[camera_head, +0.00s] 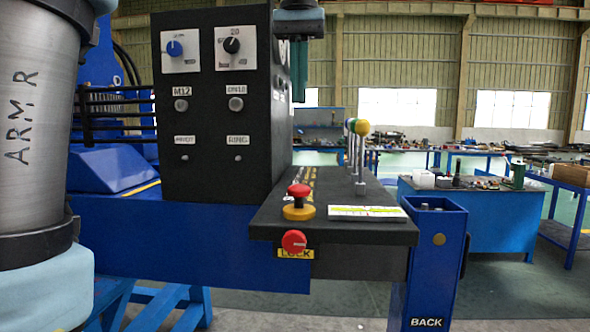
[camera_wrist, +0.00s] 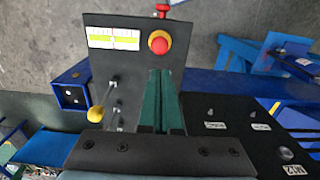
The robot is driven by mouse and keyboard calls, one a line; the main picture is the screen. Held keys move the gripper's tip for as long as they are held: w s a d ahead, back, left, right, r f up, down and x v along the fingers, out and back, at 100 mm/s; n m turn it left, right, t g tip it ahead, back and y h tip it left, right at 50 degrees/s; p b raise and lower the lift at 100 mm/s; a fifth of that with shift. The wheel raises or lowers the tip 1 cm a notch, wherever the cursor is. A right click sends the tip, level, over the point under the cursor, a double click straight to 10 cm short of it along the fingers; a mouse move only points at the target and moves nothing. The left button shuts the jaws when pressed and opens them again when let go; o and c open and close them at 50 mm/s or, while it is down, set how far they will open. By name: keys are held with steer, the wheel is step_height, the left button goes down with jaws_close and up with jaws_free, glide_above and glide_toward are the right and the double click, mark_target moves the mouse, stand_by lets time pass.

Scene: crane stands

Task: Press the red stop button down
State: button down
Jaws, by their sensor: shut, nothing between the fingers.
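The red stop button (camera_head: 298,191) stands on a yellow base (camera_head: 298,213) at the near left of the black console top (camera_head: 265,222). In the wrist view the same red button (camera_wrist: 159,45) shows from above, with a yellow ring around it. My gripper (camera_head: 299,99) points down from the top of the head view, well above the button. Its green fingers (camera_wrist: 160,73) are shut and empty. In the wrist view the fingertips appear just below the button in the picture, with nothing covering it. The gripper is apart from the button.
A second red knob (camera_head: 293,241) sits on the console's front face at a LOCK label. A tall black control box (camera_head: 220,110) stands left of the fingers. A blue post (camera_head: 436,255) stands to the right.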

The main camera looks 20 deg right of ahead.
mark_target(299, 186)
steer(key=shift+f, duration=0.15)
step_height(299, 186, down, 14)
steer(key=shift+r+p, duration=0.15)
steer(key=shift+p, duration=0.6)
